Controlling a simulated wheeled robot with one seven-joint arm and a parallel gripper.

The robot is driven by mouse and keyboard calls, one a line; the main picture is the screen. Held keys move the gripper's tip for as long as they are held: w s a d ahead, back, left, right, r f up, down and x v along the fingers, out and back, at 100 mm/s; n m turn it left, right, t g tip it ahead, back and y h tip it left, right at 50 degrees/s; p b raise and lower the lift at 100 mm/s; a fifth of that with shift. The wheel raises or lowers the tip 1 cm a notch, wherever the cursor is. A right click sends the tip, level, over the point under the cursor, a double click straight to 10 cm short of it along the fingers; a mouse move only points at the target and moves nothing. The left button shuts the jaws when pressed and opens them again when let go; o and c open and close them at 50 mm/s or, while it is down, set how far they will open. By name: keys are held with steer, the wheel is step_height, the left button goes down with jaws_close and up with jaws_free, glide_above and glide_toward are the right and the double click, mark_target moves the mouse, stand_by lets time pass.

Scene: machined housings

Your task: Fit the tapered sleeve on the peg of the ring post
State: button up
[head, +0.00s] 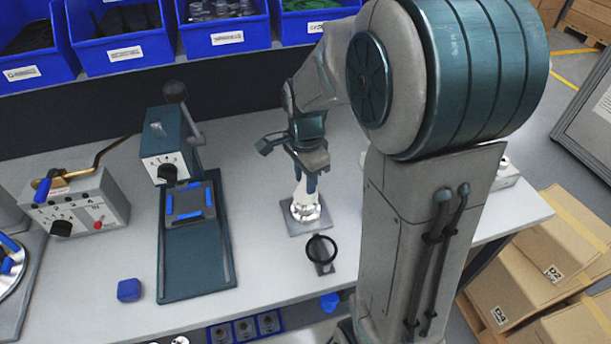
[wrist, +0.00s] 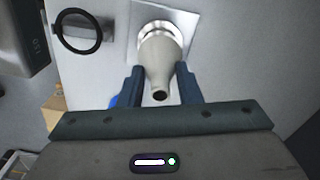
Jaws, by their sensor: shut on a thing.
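The tapered sleeve (wrist: 160,68) is pale and narrows to an end with a dark round hole, which faces the wrist camera. My gripper (wrist: 158,76) is shut on it, one finger on each side. In the head view the sleeve (head: 301,197) shows white and roughly upright below my gripper (head: 307,181). Directly below it is the ring post (head: 305,212), a shiny round silver base on a grey square plate; it also shows in the wrist view (wrist: 184,22). The peg is hidden by the sleeve. I cannot tell whether the sleeve is fully seated.
A black ring on a small grey plate (head: 321,249) stands just in front of the post. A green press-like fixture (head: 197,245) and a grey control box (head: 78,205) are to the left. A blue block (head: 129,290) lies near the front. Blue bins (head: 122,50) line the back.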

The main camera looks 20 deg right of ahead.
steer(key=shift+f+b, duration=0.65)
steer(key=shift+f, duration=0.3)
steer(key=o, duration=1.1)
steer(key=shift+c, duration=0.2)
steer(key=shift+r, duration=0.1)
step_height(320, 180, up, 14)
steer(key=shift+f, duration=0.2)
steer(key=s+f+n+t, duration=0.1)
steer(key=s+f+n, duration=0.2)
steer(key=s+n, duration=0.4)
steer(key=s+f+n+t, duration=0.2)
steer(key=s+f+n, duration=0.1)
steer(key=s+n, duration=0.4)
steer(key=shift+n, duration=0.4)
